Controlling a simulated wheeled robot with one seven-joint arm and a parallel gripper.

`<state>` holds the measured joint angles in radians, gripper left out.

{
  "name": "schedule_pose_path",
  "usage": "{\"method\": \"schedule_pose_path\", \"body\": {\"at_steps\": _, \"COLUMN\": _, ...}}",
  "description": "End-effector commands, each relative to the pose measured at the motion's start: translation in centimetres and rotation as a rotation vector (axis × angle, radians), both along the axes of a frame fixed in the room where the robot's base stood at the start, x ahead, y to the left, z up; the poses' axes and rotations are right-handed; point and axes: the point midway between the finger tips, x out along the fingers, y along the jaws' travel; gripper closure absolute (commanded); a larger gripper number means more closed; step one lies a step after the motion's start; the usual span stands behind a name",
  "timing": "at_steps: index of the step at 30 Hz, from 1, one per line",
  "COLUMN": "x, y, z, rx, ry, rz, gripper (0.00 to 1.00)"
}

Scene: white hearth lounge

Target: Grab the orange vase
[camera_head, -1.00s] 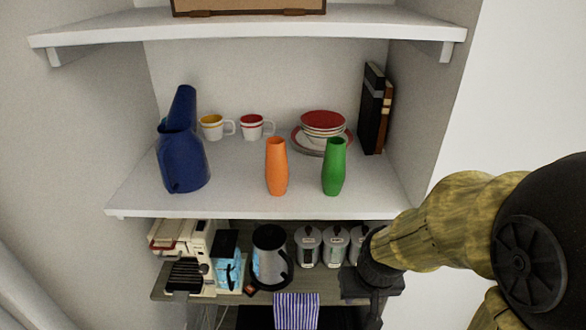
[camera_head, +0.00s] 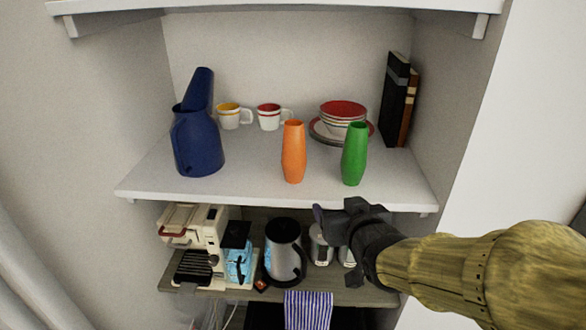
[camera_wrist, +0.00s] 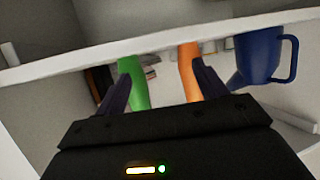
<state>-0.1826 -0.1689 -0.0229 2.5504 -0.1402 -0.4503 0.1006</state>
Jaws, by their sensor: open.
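The orange vase (camera_head: 293,152) stands upright near the front edge of the middle shelf (camera_head: 250,184). The green vase (camera_head: 354,154) stands just right of it, with a gap between them. My gripper (camera_head: 322,212) is in front of and below the shelf edge, a little right of the orange vase, and holds nothing. In the wrist view my gripper (camera_wrist: 160,85) has its fingers apart, with the orange vase (camera_wrist: 187,68) by one finger and the green vase (camera_wrist: 132,80) by the other. The fingers partly hide both vases.
A blue watering can (camera_head: 197,143) stands at the left of the shelf. Two cups, stacked bowls (camera_head: 342,112) and dark books (camera_head: 393,98) are behind. An upper shelf (camera_head: 280,4) hangs above. The lower shelf holds a kettle (camera_head: 284,246), canisters and a coffee machine.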

Motion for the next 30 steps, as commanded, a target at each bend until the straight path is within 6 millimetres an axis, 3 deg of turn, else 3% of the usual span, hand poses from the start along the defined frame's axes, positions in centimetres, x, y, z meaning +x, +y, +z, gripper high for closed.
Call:
{"method": "schedule_pose_path", "body": {"at_steps": 4, "x": -0.3, "y": 2.8, "z": 3.8, "rx": 0.067, "ry": -0.239, "rz": 0.087, "gripper": 0.29}}
{"method": "schedule_pose_path", "body": {"at_steps": 9, "x": -0.9, "y": 4.1, "z": 6.2, "rx": 0.103, "ry": -0.348, "rz": 0.131, "gripper": 0.29}}
{"method": "schedule_pose_path", "body": {"at_steps": 20, "x": -0.8, "y": 4.3, "z": 6.4, "rx": 0.105, "ry": -0.349, "rz": 0.135, "gripper": 0.29}}
{"method": "schedule_pose_path", "body": {"at_steps": 30, "x": 1.4, "y": 4.9, "z": 6.7, "rx": 0.103, "ry": -0.344, "rz": 0.132, "gripper": 0.29}}
